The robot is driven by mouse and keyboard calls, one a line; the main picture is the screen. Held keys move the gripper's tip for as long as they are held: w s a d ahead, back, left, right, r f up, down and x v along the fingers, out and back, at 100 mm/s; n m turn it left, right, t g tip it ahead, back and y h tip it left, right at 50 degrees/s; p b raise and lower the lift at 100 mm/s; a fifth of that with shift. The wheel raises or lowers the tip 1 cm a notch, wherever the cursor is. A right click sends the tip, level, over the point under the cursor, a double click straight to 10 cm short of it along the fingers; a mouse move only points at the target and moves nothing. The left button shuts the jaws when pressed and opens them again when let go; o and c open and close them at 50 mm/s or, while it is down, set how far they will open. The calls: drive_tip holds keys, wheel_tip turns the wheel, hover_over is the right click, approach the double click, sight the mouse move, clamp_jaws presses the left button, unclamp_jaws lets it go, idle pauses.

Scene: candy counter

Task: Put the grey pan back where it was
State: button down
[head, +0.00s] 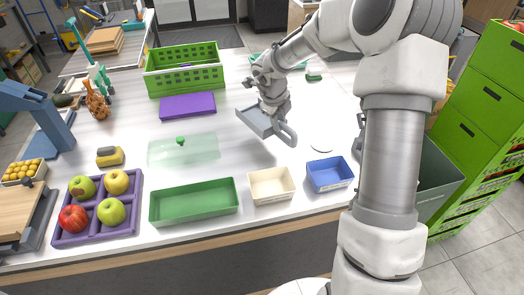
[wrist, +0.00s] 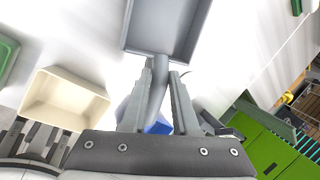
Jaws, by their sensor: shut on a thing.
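The grey pan (head: 256,123) is a shallow tray, held tilted above the middle of the white counter in the head view. My gripper (head: 274,110) is shut on its handle. In the wrist view, the pan (wrist: 165,40) extends beyond the fingertips, and its handle (wrist: 158,95) runs between the two fingers of my gripper (wrist: 162,80). The pan's far end is cut off by the top of that view. A flat white disc (head: 321,144) lies on the counter to the right of the pan.
In front are a green tray (head: 194,218), a cream bin (head: 271,200) and a blue bin (head: 330,188). Behind the pan to the left are a purple slab (head: 188,106) and a green crate (head: 184,88). A purple apple tray (head: 137,207) stands left. Bare counter lies beneath the pan.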

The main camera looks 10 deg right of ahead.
drive_tip(key=a+f+b, duration=0.1)
drive_tip(key=f, duration=0.1)
drive_tip(key=s+a+f+b, duration=0.1)
drive_tip(key=a+f, duration=0.1)
drive_tip(key=f, duration=0.1)
drive_tip(key=s+a+f, duration=0.1)
drive_tip(key=a+f, duration=0.1)
drive_tip(key=shift+a+f+b, duration=0.1)
drive_tip(key=shift+f+b, duration=0.15)
drive_tip(key=shift+b, duration=0.15)
drive_tip(key=shift+r, duration=0.1)
drive_tip(key=c, duration=0.7)
unclamp_jaws()
drive_tip(key=p+v, duration=0.3)
drive_tip(key=v, duration=0.9)
drive_tip(key=shift+p, duration=0.3)
